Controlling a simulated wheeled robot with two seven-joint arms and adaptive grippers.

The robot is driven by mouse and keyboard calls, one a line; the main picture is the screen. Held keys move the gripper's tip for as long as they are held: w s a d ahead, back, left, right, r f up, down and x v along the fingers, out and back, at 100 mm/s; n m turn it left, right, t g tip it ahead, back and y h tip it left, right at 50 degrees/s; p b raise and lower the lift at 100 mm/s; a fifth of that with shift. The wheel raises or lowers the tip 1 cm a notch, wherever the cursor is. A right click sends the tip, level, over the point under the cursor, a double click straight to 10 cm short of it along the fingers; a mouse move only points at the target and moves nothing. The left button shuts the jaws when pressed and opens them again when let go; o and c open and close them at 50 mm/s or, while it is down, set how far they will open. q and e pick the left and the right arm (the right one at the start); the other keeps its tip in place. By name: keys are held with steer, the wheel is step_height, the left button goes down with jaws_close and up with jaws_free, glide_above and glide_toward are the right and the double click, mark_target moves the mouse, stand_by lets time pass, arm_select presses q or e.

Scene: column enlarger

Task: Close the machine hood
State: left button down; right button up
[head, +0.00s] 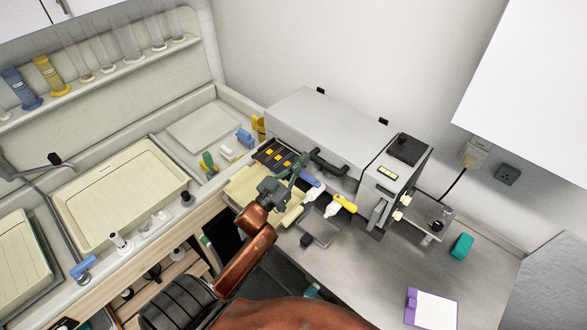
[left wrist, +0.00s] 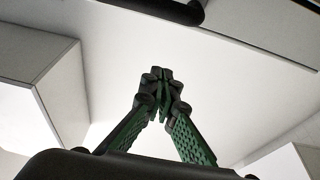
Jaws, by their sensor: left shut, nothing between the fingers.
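The machine (head: 396,180) stands against the back wall, with a control box at its right end. Its long pale grey hood (head: 330,120) carries a black bar handle (head: 327,163) at the front; I cannot tell exactly how far the hood is raised. My left gripper (head: 298,168), with green fingers, is just left of the handle, in front of the hood. Its fingers are shut and empty, and meet in the left wrist view (left wrist: 160,78). There a black bar (left wrist: 165,8) shows above and apart from the fingertips. My right gripper is not in view.
A dark tray with yellow pieces (head: 272,155) lies left of the handle. A yellow-handled tool (head: 344,203) and a blue one (head: 310,181) lie near the gripper. A cream basin (head: 120,195) is at left. The counter right of centre (head: 385,262) is mostly clear.

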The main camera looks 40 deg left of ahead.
arm_select(q)
steer(key=shift+w+d+f, duration=0.15)
steer(key=shift+w+f, duration=1.4)
steer(key=shift+w, duration=0.3)
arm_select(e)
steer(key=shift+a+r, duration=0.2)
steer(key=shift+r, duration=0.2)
